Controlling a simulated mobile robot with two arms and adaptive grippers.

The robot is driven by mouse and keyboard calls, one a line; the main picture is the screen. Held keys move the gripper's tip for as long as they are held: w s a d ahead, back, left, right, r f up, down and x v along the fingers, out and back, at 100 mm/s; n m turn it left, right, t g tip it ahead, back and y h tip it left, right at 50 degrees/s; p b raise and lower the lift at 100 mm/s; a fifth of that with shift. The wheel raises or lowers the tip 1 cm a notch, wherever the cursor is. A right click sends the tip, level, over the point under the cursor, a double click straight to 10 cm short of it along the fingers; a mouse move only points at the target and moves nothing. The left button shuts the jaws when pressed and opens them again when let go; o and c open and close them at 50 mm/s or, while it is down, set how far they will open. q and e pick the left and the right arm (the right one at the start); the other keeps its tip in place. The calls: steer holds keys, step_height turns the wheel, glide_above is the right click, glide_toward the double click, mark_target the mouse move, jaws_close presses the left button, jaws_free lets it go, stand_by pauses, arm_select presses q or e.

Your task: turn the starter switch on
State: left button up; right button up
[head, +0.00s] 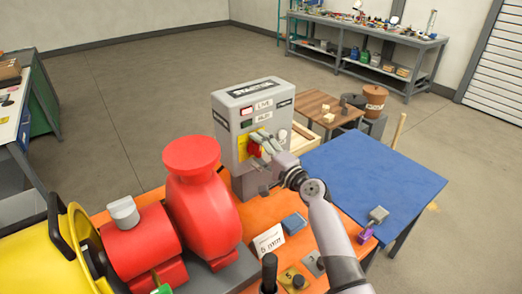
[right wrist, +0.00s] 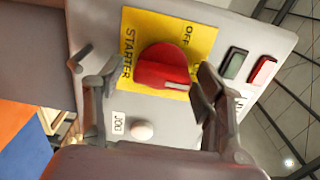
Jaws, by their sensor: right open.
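The grey starter box (head: 252,104) stands on the orange bench behind the red pump. Its red starter knob (right wrist: 163,67) sits on a yellow plate (right wrist: 198,38) marked STARTER and OFF. A white mark shows on the knob's lower right in the right wrist view. In the head view, the red knob (head: 254,151) is partly hidden by my right gripper (head: 268,145). My right gripper also shows in the right wrist view (right wrist: 153,95), open, one finger on each side of the knob; contact is not clear. My left gripper is not in view.
A white JOG button (right wrist: 141,131) and green (right wrist: 234,63) and red (right wrist: 263,70) lamps sit near the knob. The red pump (head: 200,205) stands left of my right arm. A blue table (head: 375,175) is at right, mostly clear.

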steer(key=shift+s+d, duration=0.1)
steer(key=v, duration=1.1)
steer(key=shift+s+d, duration=0.2)
steer(key=shift+s, duration=0.15)
